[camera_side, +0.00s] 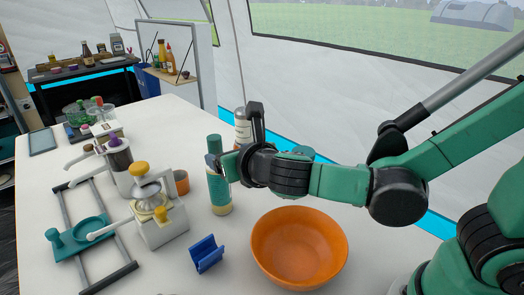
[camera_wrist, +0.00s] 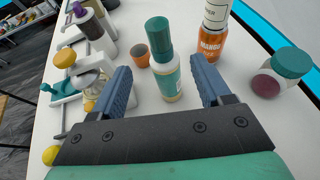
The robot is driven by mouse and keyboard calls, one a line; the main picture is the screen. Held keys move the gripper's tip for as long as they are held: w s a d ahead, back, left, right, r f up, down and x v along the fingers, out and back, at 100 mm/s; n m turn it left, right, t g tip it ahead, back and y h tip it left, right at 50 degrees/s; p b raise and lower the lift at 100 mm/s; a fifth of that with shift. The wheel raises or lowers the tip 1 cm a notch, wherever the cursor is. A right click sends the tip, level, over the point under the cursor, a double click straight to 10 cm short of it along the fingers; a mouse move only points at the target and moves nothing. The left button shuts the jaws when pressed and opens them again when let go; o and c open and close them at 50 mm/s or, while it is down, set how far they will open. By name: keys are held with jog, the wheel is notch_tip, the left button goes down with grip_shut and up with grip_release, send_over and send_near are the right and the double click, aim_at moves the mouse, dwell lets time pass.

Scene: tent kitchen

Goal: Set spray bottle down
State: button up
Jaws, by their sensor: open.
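The spray bottle is probably the green-capped bottle (camera_side: 219,188) with a pale label, standing upright on the white table. In the wrist view the green-capped bottle (camera_wrist: 165,72) stands ahead of my gripper, between the lines of its two fingers. My gripper (camera_side: 240,140) is open beside the bottle in the side view, with one finger pointing up. In the wrist view both blue-grey fingers of my gripper (camera_wrist: 163,85) are spread wide, with a gap on each side of the bottle. The bottle's base rests on the table.
An orange bowl (camera_side: 299,250) and a blue holder (camera_side: 207,254) stand in front. A juicer-like machine (camera_side: 160,215) and a small orange cup (camera_side: 181,182) are left of the bottle.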

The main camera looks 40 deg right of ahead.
jog(key=s+d+f+m+g+y, duration=0.1)
jog(key=s+d+m+g, duration=0.2)
jog(key=m, duration=1.3)
jog(key=s+d+f+m+g+y, duration=0.1)
jog(key=s+d+m, duration=0.4)
jog(key=m, duration=1.2)
jog(key=shift+s+d+f+g+y, duration=0.3)
jog(key=shift+d+g+y, duration=0.15)
jog(key=shift+g, duration=0.55)
